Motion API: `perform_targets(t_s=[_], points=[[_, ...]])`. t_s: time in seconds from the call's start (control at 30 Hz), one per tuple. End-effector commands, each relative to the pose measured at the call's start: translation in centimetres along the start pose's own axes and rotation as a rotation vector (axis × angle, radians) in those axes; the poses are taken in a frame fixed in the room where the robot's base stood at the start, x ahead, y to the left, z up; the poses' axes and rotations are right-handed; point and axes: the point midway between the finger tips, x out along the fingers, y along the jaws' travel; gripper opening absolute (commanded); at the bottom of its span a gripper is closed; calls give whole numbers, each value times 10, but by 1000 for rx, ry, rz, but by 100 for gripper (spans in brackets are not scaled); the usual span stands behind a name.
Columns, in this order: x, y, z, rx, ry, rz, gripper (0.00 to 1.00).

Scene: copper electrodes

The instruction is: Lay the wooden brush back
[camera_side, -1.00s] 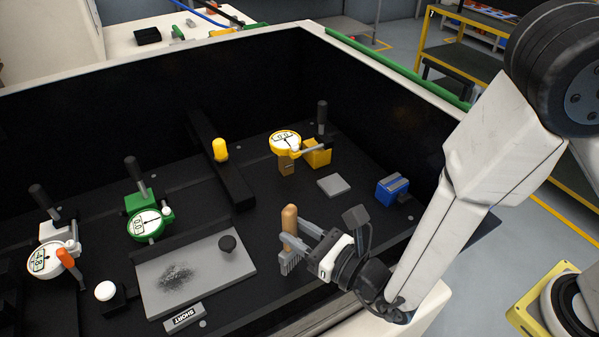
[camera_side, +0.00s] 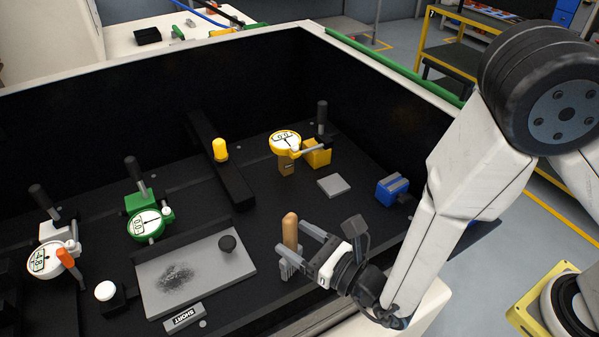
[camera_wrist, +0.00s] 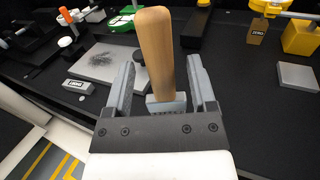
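The wooden brush (camera_side: 290,231) stands upright, its wooden handle up and its grey head low, on or just above the black floor right of the grey plate. In the wrist view the brush handle (camera_wrist: 156,50) leans slightly and its head sits between the fingers. My gripper (camera_side: 299,238) is open around the brush, with a finger on each side. The wrist view shows a clear gap to the left finger and a narrow one to the right finger of my gripper (camera_wrist: 163,80). The bristles are mostly hidden.
The grey plate (camera_side: 205,262) holds dark powder (camera_side: 175,277) and a black knob (camera_side: 227,243). A SHORT label block (camera_side: 185,317) lies at its front. A blue block (camera_side: 392,190) and a small grey plate (camera_side: 333,186) lie behind my gripper. Dial gauges stand left and behind.

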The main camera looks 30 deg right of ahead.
Motion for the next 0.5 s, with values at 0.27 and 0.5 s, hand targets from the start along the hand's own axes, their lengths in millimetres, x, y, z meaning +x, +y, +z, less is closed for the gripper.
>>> perform_targets(t_s=[0.27, 0.5], points=[[0, 0, 2, 0, -1, 0, 72], [-18, 1, 2, 0, 2, 3, 72]])
